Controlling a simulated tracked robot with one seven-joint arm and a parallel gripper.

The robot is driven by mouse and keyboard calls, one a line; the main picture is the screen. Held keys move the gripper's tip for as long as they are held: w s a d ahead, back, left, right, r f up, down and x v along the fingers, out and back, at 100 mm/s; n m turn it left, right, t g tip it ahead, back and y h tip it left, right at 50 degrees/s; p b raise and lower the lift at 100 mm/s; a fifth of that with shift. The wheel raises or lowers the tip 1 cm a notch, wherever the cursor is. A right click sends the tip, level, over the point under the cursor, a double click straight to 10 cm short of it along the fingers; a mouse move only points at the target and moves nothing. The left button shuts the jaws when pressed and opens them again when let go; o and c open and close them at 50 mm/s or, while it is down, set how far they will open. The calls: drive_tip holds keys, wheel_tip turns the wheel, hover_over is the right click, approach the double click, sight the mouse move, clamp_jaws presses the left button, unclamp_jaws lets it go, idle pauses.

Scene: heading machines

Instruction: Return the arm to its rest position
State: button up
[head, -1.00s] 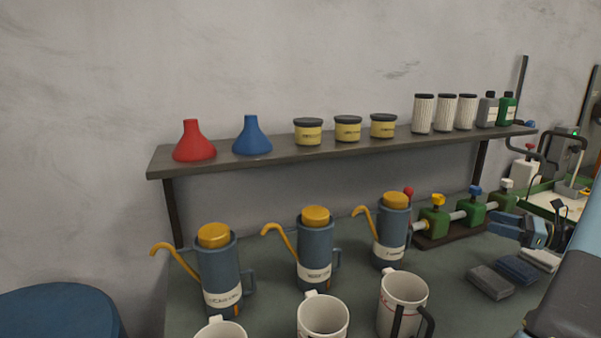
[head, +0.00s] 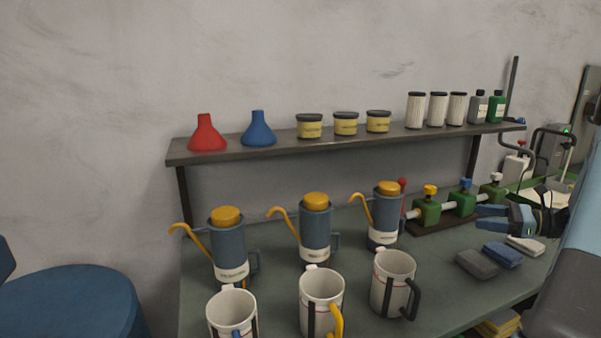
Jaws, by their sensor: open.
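My gripper (head: 482,218) is at the right of the head view, with its two blue-grey fingers pointing left and apart. It looks empty. It appears near the right part of the bench, close to the green valve blocks; whether it touches anything there I cannot tell. My arm shows as a large pale link at the right edge, and part of its path to the gripper is hidden.
The bench (head: 270,290) carries oil cans (head: 315,235), white mugs (head: 321,300), a green valve row (head: 426,212) and several blocks (head: 502,255). A shelf (head: 290,152) above holds funnels, tins and bottles. A blue drum (head: 75,305) stands left.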

drive_tip(key=s+a+r+n+g+h, duration=0.3)
drive_tip(key=s+a+r+n+g, duration=0.15)
drive_tip(key=a, duration=0.55)
drive_tip(key=s+a+r+n+g+h, duration=0.3)
drive_tip(key=s+a+n, duration=0.25)
drive_tip(key=a, duration=0.45)
drive_tip(key=s+a+r+n+t+h, duration=0.2)
drive_tip(key=s+a+n+h, duration=0.1)
drive_tip(key=s+n, duration=0.3)
drive_tip(key=s+a+r+n+t+h, duration=0.2)
drive_tip(key=s+a+r+n+h, duration=0.1)
drive_tip(key=s+n, duration=0.4)
drive_tip(key=shift+s+a+t+h, duration=0.35)
drive_tip(key=shift+s+a+h, duration=0.1)
drive_tip(key=shift+s+h, duration=0.8)
